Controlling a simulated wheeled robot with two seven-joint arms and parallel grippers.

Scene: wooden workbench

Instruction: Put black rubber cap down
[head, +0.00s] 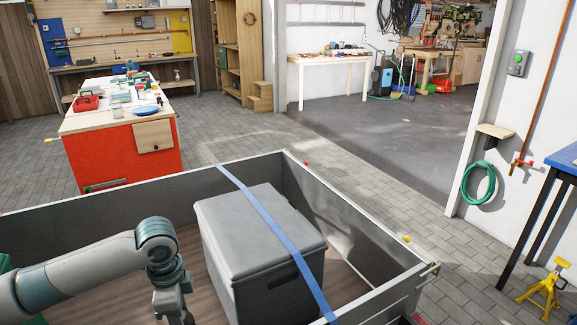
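I cannot make out a black rubber cap in the head view. My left arm comes in from the left edge over a grey-walled trailer bed (343,200). My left gripper (173,308) points down at the bottom edge, above the wooden floor of the bed. Its fingertips are cut off or too small to read, so I cannot tell whether it is open or holds anything. My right gripper is not in view.
A grey lidded box (262,225) stands in the bed beside my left gripper, under a blue strap (262,218). An orange workbench (120,150) stands behind, left. A yellow jack stand (548,285) and blue table (566,160) are at right.

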